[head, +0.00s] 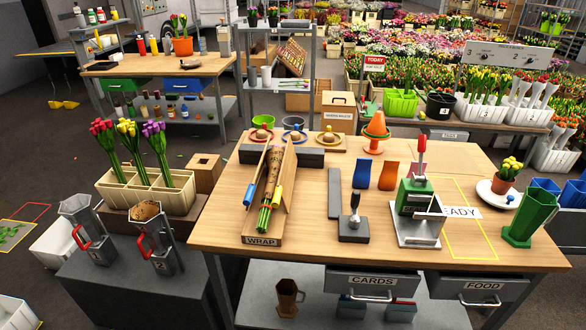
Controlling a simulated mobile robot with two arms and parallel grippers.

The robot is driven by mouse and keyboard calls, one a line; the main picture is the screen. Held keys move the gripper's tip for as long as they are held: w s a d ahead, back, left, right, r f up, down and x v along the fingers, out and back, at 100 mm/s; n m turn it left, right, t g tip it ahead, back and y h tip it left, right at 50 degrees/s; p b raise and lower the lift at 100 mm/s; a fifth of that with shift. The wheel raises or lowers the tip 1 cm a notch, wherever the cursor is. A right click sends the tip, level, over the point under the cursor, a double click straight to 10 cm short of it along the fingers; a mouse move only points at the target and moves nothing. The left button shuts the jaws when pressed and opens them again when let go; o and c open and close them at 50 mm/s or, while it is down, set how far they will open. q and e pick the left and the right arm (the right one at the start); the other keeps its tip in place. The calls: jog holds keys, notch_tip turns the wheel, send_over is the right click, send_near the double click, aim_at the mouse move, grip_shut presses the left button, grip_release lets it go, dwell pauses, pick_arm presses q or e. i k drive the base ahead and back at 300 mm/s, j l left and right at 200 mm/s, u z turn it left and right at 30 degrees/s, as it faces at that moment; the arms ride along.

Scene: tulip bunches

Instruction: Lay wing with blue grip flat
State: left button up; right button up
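The wrapping stand (262,240), marked WRAP, is on the front left of the wooden table. The wing with the blue grip (249,192) is on the stand's left side and looks tilted up, not flat. The wing with the yellow grip (277,195) is on the right side and also looks raised. Between them lies a bunch in brown patterned paper (270,174), its green stems (265,215) toward the front. The blooms are not visible. Neither of my grippers is in view.
A stapler-like tool (354,222) and a green press (417,200) stand right of the stand. A cream crate of tulips (147,190) is to the left. The table's front edge is close to the stand.

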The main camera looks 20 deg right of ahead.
aim_at(249, 194)
jog(key=i+j+z, duration=0.15)
jog(key=z, duration=0.35)
jog(key=i+j+z, duration=0.1)
jog(key=j+z, duration=0.15)
jog(key=z, duration=0.2)
jog(key=i+j+z, duration=0.1)
jog(key=j+z, duration=0.2)
jog(key=z, duration=0.2)
